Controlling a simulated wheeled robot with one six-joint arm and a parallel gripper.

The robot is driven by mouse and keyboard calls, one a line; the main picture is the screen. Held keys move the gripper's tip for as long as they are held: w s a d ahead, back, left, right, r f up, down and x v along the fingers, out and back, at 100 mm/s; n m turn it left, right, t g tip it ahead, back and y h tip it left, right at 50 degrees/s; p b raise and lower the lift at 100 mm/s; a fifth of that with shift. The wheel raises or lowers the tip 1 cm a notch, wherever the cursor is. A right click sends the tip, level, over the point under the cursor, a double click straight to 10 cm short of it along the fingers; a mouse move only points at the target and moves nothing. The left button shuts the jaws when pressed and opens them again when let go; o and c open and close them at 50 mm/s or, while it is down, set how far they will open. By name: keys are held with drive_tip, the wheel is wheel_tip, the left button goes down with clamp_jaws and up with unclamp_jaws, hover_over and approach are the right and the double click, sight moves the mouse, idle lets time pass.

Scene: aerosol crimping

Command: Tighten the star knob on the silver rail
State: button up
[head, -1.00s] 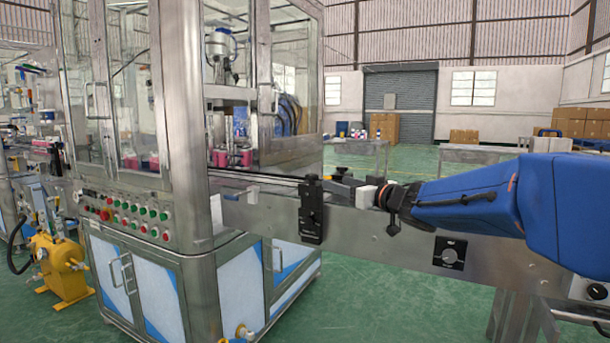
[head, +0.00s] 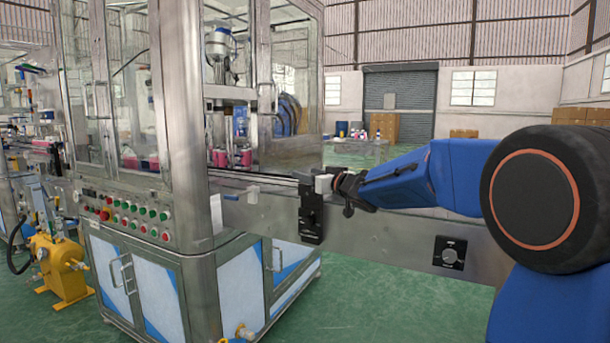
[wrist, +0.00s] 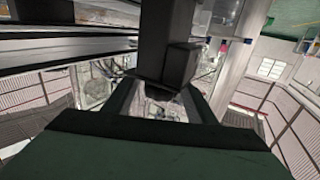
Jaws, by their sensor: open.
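My gripper (head: 310,182) is at the top of a black bracket (head: 311,215) on the front of the silver rail (head: 385,224). In the wrist view its two fingers (wrist: 160,103) stand apart, with the black bracket post (wrist: 165,40) close in front of them. A dark rounded end (wrist: 160,92) at the foot of that post shows between the fingers; I cannot tell whether it is the star knob or whether the fingers touch it. No star shape shows clearly in either view, as my gripper and wrist cover part of the rail top.
The glass-walled crimping machine (head: 185,200) with its button panel stands left of the bracket. A dial plate (head: 449,252) sits on the rail front, right of the bracket. Silver guide bars (wrist: 70,50) run beside the post in the wrist view. Green floor is open in front of the rail.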

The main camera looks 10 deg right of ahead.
drive_tip(key=shift+x, duration=1.05)
drive_tip(key=c, duration=1)
drive_tip(key=shift+c, duration=0.2)
drive_tip(key=shift+d+r+m+t+h, duration=0.1)
drive_tip(key=shift+r+m+t+h, duration=0.1)
drive_tip(key=shift+m+t+h, duration=0.3)
drive_tip(key=shift+d+h, duration=0.15)
drive_tip(key=shift+h, duration=0.45)
drive_tip(key=shift+f+m, duration=0.15)
drive_tip(key=shift+m, duration=0.15)
drive_tip(key=o, duration=1)
